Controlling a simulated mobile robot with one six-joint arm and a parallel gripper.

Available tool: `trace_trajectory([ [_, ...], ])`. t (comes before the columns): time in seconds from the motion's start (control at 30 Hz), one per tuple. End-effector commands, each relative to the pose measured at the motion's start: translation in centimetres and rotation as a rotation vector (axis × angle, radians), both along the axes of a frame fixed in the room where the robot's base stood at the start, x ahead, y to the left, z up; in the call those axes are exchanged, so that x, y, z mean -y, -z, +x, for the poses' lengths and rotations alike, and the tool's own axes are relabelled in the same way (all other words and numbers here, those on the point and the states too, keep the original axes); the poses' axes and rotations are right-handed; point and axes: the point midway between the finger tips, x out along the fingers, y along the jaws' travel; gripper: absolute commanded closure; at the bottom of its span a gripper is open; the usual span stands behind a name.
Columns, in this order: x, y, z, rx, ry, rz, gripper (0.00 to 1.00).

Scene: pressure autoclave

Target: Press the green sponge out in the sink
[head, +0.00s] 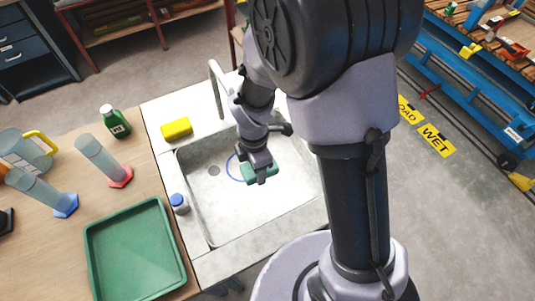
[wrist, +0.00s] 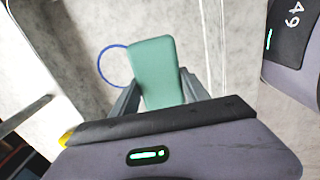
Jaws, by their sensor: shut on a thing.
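The green sponge (head: 262,178) is in my gripper (head: 258,165), inside the sink (head: 225,215). In the wrist view the sponge (wrist: 155,70) sits between the two fingers of my gripper (wrist: 160,92), which are shut on it. A blue ring (wrist: 112,65) shows on the sink floor beside the sponge. In the head view the ring (head: 230,168) is partly hidden by my gripper. I cannot tell whether the sponge touches the sink floor.
A yellow sponge (head: 176,129) lies on the sink's rim near the tap (head: 217,85). A small blue-capped bottle (head: 179,204) stands at the left rim. A green tray (head: 138,250), a green bottle (head: 115,122) and cylinders (head: 103,160) stand on the wooden bench.

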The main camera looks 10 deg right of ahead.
Motion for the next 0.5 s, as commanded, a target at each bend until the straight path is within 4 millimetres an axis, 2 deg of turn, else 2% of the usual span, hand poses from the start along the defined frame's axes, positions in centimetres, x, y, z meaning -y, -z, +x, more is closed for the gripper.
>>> trace_trajectory([
  [0.1, -1.1, -0.3, -0.8, -0.002, -0.237, 0.000, 0.91],
  [0.3, -2.4, -0.3, -1.8, 0.000, -0.561, 0.000, 0.91],
  [0.5, -2.4, 4.0, -1.8, -0.001, -0.570, 0.000, 0.91],
])
